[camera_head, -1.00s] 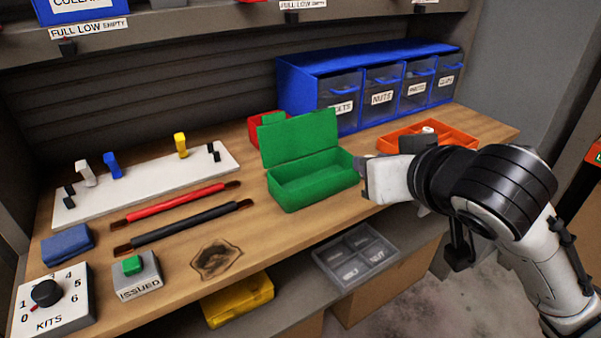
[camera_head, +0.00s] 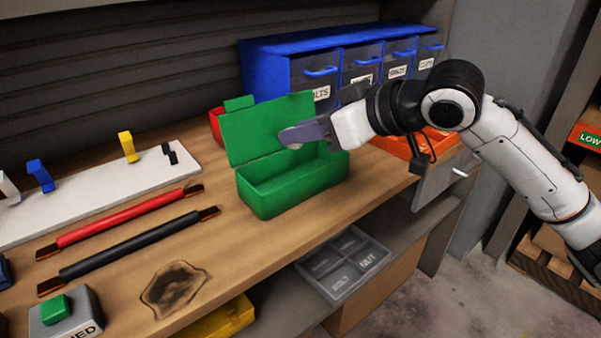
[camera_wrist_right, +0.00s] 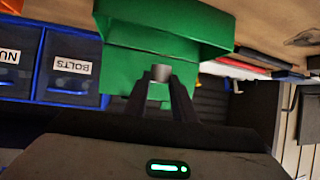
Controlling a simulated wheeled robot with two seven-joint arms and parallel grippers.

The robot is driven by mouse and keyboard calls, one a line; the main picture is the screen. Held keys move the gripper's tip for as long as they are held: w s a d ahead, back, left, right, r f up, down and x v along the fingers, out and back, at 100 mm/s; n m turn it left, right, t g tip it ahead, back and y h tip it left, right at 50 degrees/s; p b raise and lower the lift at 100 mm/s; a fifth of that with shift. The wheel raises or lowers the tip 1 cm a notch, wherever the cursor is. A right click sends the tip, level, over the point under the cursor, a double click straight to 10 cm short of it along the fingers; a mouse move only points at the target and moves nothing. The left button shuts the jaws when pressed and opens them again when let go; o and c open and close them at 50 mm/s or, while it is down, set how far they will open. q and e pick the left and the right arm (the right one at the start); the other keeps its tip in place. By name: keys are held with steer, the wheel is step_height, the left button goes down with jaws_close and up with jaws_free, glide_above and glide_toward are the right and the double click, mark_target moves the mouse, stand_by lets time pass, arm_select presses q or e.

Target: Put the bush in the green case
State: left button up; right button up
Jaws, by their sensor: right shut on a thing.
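The green case (camera_head: 290,190) stands on the workbench with its lid raised at the back and its inside facing up. It also shows in the wrist view (camera_wrist_right: 165,30). My right gripper (camera_head: 293,138) is over the case, in front of the raised lid. In the wrist view its fingers (camera_wrist_right: 161,82) are closed on a small grey cylindrical bush (camera_wrist_right: 161,72). The bush is above the case and partly hidden by the fingers. My left gripper is not in view.
An orange tray (camera_head: 390,146) lies right of the case, partly behind my arm. A blue drawer cabinet (camera_head: 262,75) stands behind. A red bin (camera_head: 215,124) is at the case's back left. Red (camera_head: 120,222) and black (camera_head: 130,244) bars lie at left.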

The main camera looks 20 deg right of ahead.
steer(key=shift+f+b, duration=0.55)
steer(key=shift+f, duration=2.25)
